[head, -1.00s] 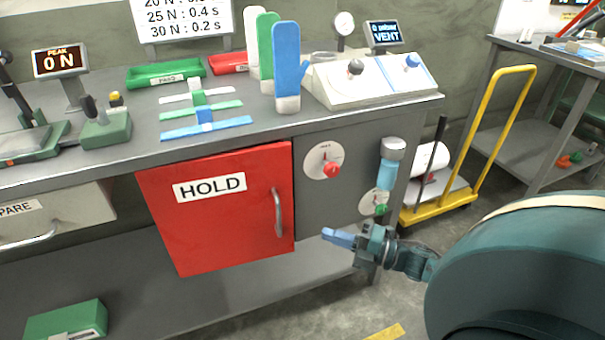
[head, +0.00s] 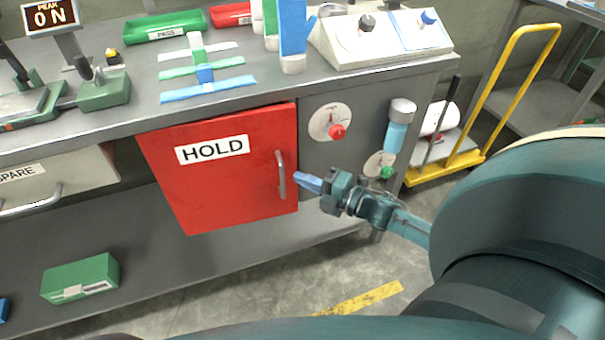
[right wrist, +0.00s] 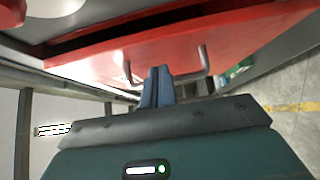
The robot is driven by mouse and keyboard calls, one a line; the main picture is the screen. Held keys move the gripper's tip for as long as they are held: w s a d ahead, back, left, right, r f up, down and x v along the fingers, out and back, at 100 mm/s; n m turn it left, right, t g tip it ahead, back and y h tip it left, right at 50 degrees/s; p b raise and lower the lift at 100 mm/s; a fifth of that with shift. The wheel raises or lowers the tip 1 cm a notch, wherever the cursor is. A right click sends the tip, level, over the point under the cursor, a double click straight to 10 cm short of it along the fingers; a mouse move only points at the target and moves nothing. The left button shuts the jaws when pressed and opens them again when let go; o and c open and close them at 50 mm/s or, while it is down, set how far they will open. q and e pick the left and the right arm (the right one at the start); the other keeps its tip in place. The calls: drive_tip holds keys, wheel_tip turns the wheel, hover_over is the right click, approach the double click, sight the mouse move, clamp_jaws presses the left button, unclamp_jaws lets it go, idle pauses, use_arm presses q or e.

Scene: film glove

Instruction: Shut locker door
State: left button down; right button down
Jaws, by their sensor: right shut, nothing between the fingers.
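The red locker door (head: 225,190) with its HOLD label hangs under the grey bench in the head view. In the right wrist view a dark gap runs along the edge of the red door (right wrist: 185,45), so it seems to stand slightly ajar. Its grey upright handle (head: 281,175) is near its right edge. My right gripper (head: 299,180) has its blue fingers shut and empty, just right of the handle. In the right wrist view the fingers (right wrist: 158,85) point toward the door face beside the handle (right wrist: 205,60); contact cannot be told. My left gripper is out of view.
Right of the door is a grey panel with a red knob (head: 337,132), a green knob (head: 387,173) and a blue cylinder (head: 397,130). A yellow trolley (head: 490,90) stands further right. A green box (head: 80,278) lies on the lower shelf. The floor in front is clear.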

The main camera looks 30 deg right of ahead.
drive_tip(key=shift+w+d, duration=0.2)
drive_tip(key=shift+w, duration=0.35)
drive_tip(key=shift+w+d, duration=0.2)
drive_tip(key=shift+w, duration=0.35)
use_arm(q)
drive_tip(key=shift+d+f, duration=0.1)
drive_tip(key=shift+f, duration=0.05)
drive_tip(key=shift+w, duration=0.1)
